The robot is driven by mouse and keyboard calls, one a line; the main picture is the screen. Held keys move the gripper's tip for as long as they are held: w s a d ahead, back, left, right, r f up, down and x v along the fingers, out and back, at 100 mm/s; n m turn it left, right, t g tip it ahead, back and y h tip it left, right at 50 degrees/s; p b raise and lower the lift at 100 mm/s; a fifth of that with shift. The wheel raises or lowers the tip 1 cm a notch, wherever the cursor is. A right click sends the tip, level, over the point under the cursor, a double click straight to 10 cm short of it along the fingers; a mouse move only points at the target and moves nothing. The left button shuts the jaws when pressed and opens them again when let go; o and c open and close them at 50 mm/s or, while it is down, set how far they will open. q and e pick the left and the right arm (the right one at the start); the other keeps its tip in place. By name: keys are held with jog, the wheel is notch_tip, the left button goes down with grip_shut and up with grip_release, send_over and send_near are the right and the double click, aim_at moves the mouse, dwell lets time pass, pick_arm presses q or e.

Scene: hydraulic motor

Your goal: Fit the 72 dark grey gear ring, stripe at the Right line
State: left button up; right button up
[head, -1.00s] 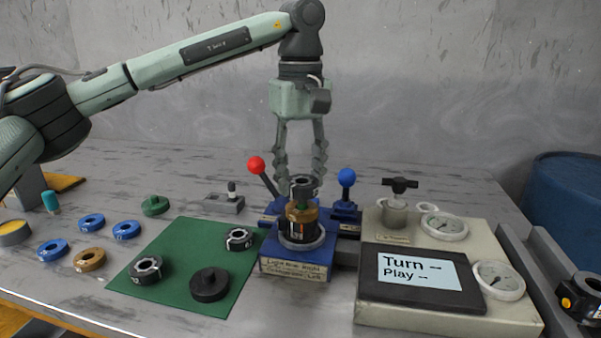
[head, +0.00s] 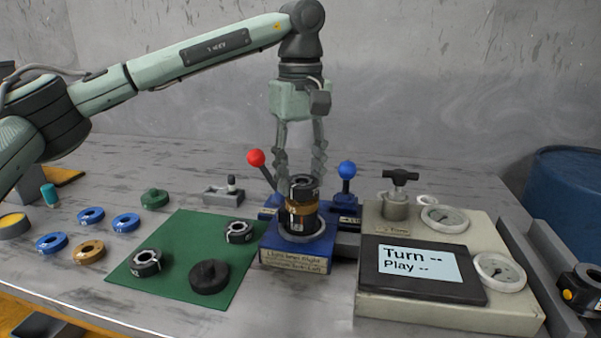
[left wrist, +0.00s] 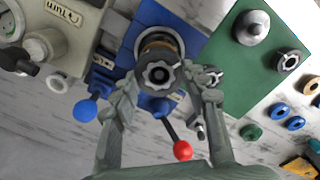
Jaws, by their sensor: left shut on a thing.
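My left gripper (head: 301,180) points straight down over the blue motor stand (head: 297,260), its fingers shut on a dark grey gear ring (head: 303,186). In the left wrist view the toothed ring (left wrist: 159,73) sits between the fingertips, its centre hole over the motor stack. In the head view the ring is at the top of the stack, above a brown band (head: 299,207); whether it is fully seated I cannot tell. My right gripper is not in view.
A green mat (head: 192,238) holds two dark striped rings (head: 146,263) and a black knob-like disc (head: 209,277). Red (head: 256,157) and blue (head: 347,169) levers flank the stand's back. A gauge panel (head: 440,315) stands close at right. Loose blue rings (head: 91,215) lie left.

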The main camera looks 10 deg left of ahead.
pick_arm(q)
jog(key=shift+f, duration=0.4)
dwell(0.4)
jog(key=o, duration=1.5)
jog(key=shift+o, duration=0.5)
jog(key=o, duration=0.3)
jog(key=shift+o, duration=0.2)
jog(key=shift+r, duration=0.1)
